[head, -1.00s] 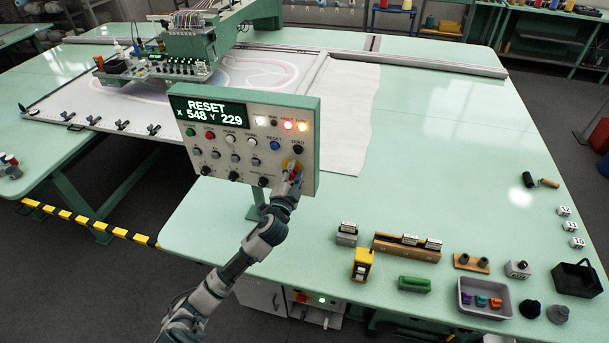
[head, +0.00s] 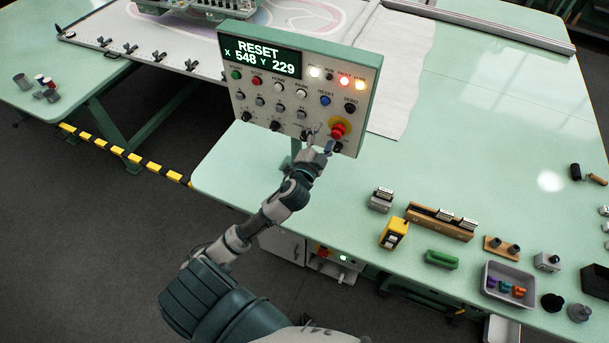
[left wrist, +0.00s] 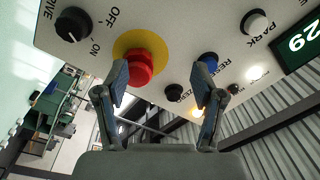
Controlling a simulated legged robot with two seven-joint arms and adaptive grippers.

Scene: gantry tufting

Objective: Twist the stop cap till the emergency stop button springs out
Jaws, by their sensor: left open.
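The emergency stop button has a red cap (head: 338,130) on a yellow disc at the lower right of the control panel (head: 310,133). The cap also shows in the left wrist view (left wrist: 139,68), left of centre. My left gripper (head: 320,143) is open, just below and left of the cap in the head view. In the left wrist view the left gripper (left wrist: 161,82) has its fingers apart with nothing between them; one finger overlaps the cap's edge. I cannot tell whether that finger touches it. My right gripper is not in view.
The panel's screen (head: 261,56) reads RESET, X 548, Y 229. A black ZERO button (head: 350,108) and a blue RESET button (head: 325,100) sit close above the cap. Small parts and a grey tray (head: 491,294) lie on the green table at right.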

